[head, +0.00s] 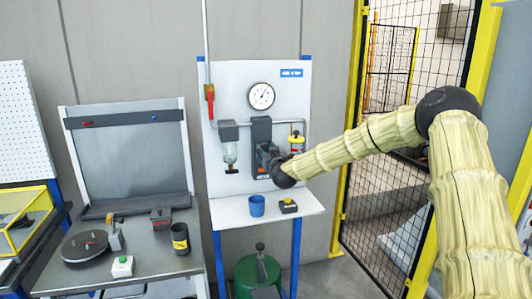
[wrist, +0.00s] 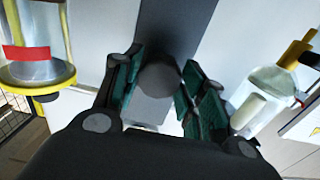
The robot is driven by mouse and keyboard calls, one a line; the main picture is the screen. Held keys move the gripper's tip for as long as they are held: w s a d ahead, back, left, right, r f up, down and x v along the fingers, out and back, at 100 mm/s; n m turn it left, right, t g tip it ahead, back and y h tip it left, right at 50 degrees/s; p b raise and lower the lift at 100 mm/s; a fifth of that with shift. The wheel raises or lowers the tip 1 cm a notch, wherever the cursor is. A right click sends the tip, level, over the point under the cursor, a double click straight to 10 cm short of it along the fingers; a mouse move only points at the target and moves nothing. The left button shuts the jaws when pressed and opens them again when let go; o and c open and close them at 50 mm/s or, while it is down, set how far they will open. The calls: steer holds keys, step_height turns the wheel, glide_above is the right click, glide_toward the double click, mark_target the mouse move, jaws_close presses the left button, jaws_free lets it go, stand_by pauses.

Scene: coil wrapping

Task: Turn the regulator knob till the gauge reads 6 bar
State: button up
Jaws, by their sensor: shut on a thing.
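The round white gauge (head: 262,96) is on the upright white panel (head: 235,85) in the head view. Its needle seems to point to the upper right, but the numbers are too small to read. The dark grey regulator body (head: 261,130) is below the gauge. My gripper (head: 265,160) is at its lower part and hides the knob in that view. In the wrist view the dark round knob (wrist: 158,80) sits between the green finger pads of my gripper (wrist: 158,92), which is shut on it.
A clear filter bowl (head: 230,152) hangs left of the regulator and a yellow-topped unit (head: 296,143) right of it. A red valve handle (head: 210,92) is at upper left. A blue cup (head: 257,206) and a button box (head: 288,206) stand on the shelf below.

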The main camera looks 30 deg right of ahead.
steer(key=shift+f+m+b, duration=0.1)
steer(key=shift+m+b, duration=0.2)
steer(key=shift+b, duration=0.3)
steer(key=m+b, duration=0.6)
steer(key=b, duration=0.1)
steer(key=shift+b, duration=0.4)
steer(key=shift+m, duration=0.4)
steer(key=o, duration=1)
steer(key=shift+d, duration=0.1)
